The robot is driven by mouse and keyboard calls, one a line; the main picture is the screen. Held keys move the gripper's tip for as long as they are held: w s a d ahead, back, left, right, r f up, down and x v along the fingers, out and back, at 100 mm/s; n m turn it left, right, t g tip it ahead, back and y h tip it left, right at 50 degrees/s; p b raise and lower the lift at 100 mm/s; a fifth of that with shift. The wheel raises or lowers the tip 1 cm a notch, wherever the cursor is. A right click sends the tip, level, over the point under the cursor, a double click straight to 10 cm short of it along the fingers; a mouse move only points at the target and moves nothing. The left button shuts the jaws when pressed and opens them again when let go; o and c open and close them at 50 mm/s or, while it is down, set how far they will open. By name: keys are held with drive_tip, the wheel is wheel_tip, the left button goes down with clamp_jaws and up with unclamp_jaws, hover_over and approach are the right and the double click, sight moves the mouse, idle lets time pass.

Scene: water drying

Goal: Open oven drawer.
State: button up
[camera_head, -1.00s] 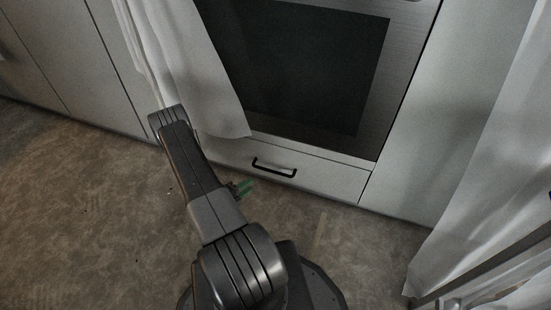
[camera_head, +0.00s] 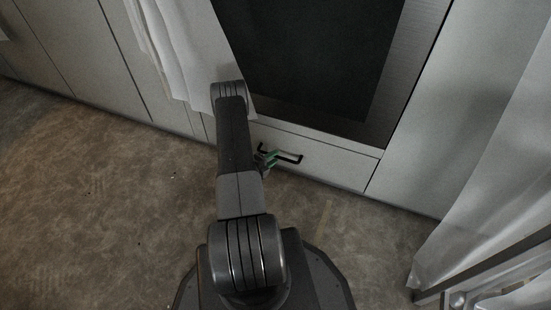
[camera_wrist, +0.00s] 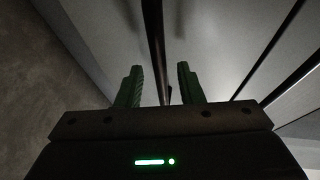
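The oven drawer (camera_head: 335,168) is a pale, wide front below the dark oven door, and it looks closed. Its black bar handle (camera_head: 288,158) is near the drawer's middle. My gripper (camera_head: 268,158) has green fingers and is at the left end of the handle. In the wrist view my gripper (camera_wrist: 159,68) is open, its two fingers apart.
The oven door (camera_head: 310,60) is above the drawer. A white cloth (camera_head: 185,60) hangs at the left of the oven, beside my arm. Another white cloth (camera_head: 485,150) hangs at the right near a metal frame (camera_head: 490,285). The floor (camera_head: 90,200) at the left is clear.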

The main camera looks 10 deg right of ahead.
drive_tip(key=shift+x, duration=0.9)
clamp_jaws()
